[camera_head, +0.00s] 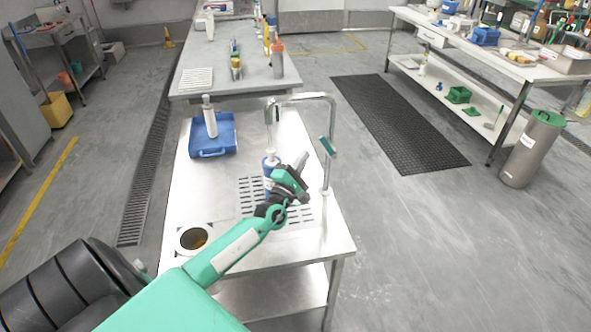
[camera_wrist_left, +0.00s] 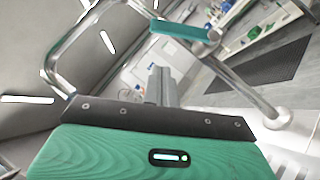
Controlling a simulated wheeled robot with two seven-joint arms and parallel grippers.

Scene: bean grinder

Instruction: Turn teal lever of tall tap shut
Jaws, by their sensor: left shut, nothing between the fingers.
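The tall tap (camera_head: 329,172) is a shiny metal pipe bent over in a square arch on the right side of the steel table. Its teal lever (camera_head: 327,147) sits on the upright and is tilted; it also shows in the left wrist view (camera_wrist_left: 180,29), beyond the fingers. My left gripper (camera_head: 302,159) is shut and empty. It is just left of the tap's upright and a little below the lever, apart from it as far as I can tell. Its closed fingers (camera_wrist_left: 160,84) point toward the lever in the left wrist view. My right gripper is not in view.
A white bottle with a blue label (camera_head: 268,163) stands under the spout, partly hidden by my gripper. A blue tray (camera_head: 225,133) with a white cylindrical item is at the back left. A round opening with dark content (camera_head: 194,239) is at the front left.

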